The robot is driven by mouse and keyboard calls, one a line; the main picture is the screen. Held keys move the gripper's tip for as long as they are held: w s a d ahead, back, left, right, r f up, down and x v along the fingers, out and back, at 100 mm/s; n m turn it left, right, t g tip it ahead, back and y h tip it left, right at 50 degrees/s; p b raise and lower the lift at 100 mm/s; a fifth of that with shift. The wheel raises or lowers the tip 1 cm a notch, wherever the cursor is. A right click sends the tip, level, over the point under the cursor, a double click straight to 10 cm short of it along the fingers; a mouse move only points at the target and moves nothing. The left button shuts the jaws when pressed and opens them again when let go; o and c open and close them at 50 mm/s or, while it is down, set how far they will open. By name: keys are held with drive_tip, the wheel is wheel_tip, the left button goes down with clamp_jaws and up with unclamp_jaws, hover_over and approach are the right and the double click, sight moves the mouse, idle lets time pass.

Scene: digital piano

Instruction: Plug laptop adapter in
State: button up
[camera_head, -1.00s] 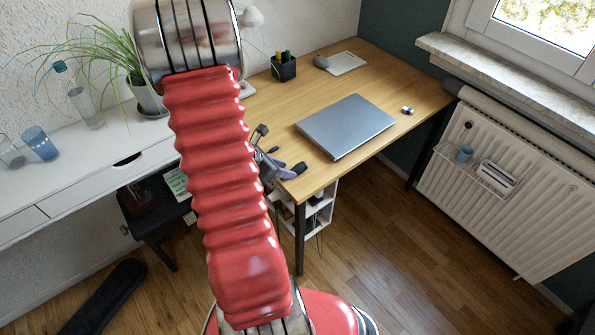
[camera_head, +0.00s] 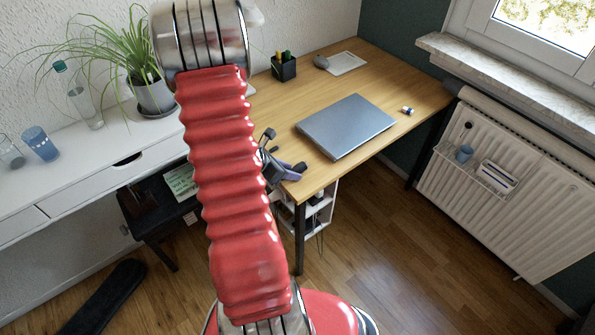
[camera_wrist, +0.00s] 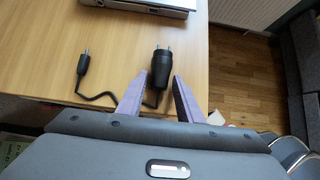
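The black laptop adapter (camera_wrist: 160,69), with metal prongs pointing away, is on the wooden desk near its edge in the wrist view. Its black cable (camera_wrist: 100,95) runs to a small connector (camera_wrist: 83,66) at the left. My gripper (camera_wrist: 160,76) is open, with its two purple fingers on either side of the adapter's near part. Gaps show on both sides, so it is not gripped. Whether the fingers are level with it is hard to tell. In the head view, my arm partly hides the gripper at the desk corner. The closed grey laptop (camera_head: 347,127) lies on the desk.
A pen holder (camera_head: 284,67), a mouse (camera_head: 321,62) and a small white-and-blue object (camera_head: 407,111) are on the desk (camera_head: 390,80). A white shelf unit (camera_head: 318,215) stands below its corner. A plant (camera_head: 155,95) and glassware stand on the white table. No socket is clearly visible.

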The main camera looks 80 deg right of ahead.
drive_tip(key=c, duration=0.7)
drive_tip(key=shift+r, duration=3)
